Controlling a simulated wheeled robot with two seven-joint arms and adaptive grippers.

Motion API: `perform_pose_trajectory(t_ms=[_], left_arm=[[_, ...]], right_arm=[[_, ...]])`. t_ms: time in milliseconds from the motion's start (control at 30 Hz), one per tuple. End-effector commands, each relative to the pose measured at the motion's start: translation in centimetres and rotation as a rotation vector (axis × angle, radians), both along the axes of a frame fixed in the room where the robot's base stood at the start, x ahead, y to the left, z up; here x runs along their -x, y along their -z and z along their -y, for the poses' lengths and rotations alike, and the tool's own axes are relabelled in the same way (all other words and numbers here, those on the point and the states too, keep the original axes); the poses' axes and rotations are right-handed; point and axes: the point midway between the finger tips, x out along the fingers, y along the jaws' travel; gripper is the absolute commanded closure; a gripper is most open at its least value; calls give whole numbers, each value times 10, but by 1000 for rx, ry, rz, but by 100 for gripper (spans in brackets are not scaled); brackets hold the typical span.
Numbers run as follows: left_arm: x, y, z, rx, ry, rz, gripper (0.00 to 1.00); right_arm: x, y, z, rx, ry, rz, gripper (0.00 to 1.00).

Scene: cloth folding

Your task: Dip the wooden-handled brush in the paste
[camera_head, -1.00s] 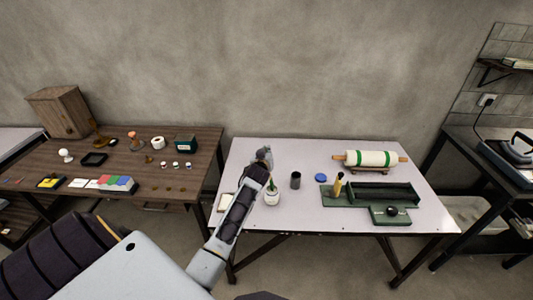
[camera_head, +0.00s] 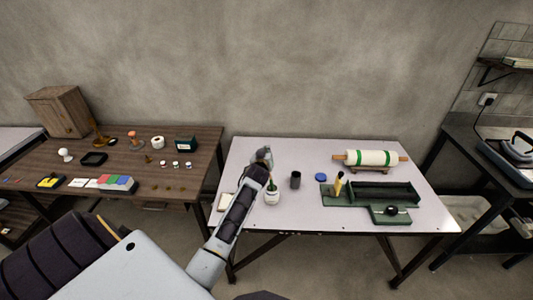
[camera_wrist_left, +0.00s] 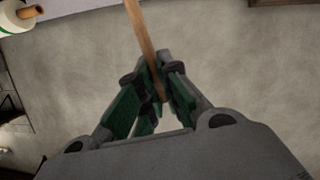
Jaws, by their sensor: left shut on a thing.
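My left gripper (camera_head: 266,160) is over the left part of the pale table, shut on the brush. In the left wrist view its green-padded fingers close around the brush's thin wooden handle (camera_wrist_left: 142,32), which runs out past the fingertips and off the top edge. The brush's tip is outside that view. A small white jar (camera_head: 272,199), likely the paste, stands just below the gripper in the head view. A dark green piece shows at its mouth; I cannot tell whether the brush touches the paste. My right gripper is not in view.
A dark cup (camera_head: 295,180) stands right of the jar, with a blue disc (camera_head: 321,177) beyond. A green tray (camera_head: 352,202) with a yellow bottle (camera_head: 339,185) is farther right, before a white-and-green roller (camera_head: 372,158). The pale table's (camera_head: 300,217) front strip is clear.

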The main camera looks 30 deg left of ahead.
Motion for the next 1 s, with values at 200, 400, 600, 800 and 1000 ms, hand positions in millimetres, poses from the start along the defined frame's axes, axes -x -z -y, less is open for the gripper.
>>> perform_pose_trajectory(t_ms=[200,400,600,800,1000], left_arm=[[0,2,0,0,0,0,100],[0,3,0,0,0,0,100],[0,5,0,0,0,0,100],[0,6,0,0,0,0,100],[0,8,0,0,0,0,100]], right_arm=[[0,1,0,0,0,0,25],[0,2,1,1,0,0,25],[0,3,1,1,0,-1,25],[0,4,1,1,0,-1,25],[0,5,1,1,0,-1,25]])
